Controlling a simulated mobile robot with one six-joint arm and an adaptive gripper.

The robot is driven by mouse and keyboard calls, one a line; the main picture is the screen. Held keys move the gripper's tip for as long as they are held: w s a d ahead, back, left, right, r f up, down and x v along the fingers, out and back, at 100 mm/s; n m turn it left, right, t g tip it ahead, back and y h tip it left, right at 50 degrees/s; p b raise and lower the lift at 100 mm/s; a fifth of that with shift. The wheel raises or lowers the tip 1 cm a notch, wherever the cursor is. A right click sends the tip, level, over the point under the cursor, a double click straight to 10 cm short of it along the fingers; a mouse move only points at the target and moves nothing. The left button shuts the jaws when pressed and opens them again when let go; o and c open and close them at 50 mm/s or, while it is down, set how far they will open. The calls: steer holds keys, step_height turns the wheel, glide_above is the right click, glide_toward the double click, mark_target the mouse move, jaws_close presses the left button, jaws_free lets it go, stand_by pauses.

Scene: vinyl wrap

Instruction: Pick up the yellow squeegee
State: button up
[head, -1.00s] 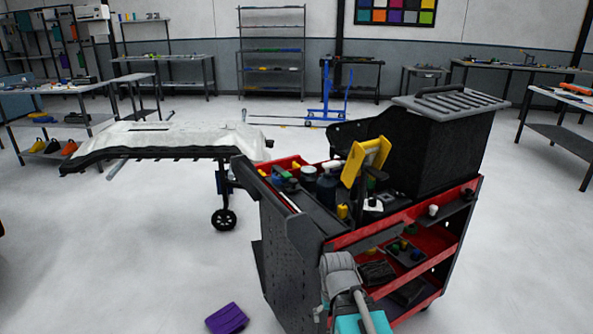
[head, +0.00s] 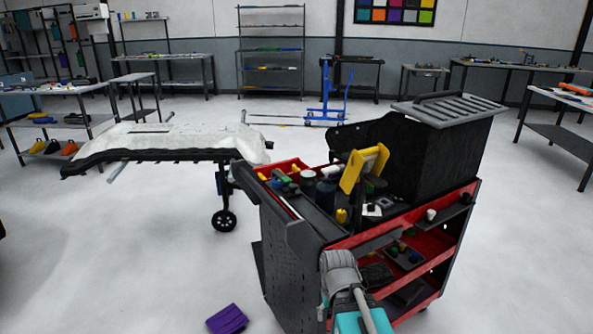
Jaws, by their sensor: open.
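A yellow, flat, frame-like piece (head: 351,176) with a grey middle stands tilted above the cart's top tray in the head view. A dark part shows just behind and below it. It is the largest yellow thing here, but I cannot tell for sure that it is the yellow squeegee. A smaller yellow item (head: 341,216) sits in the tray below it. Part of my arm, with grey and teal sections, shows at the bottom, in front of the cart. I cannot make out my gripper's fingers.
The black and red tool cart (head: 285,245) holds bottles and small tools, with a tall black bin (head: 450,145) at its right. A purple squeegee-like piece (head: 227,319) lies on the floor. A white-covered panel (head: 165,142) is on a stand.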

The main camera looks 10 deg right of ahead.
step_height(320, 180, up, 23)
steer(key=p, duration=2.1)
steer(key=shift+f, duration=0.2)
steer(key=shift+c, duration=0.2)
steer(key=shift+c, duration=0.8)
steer(key=shift+a, duration=0.1)
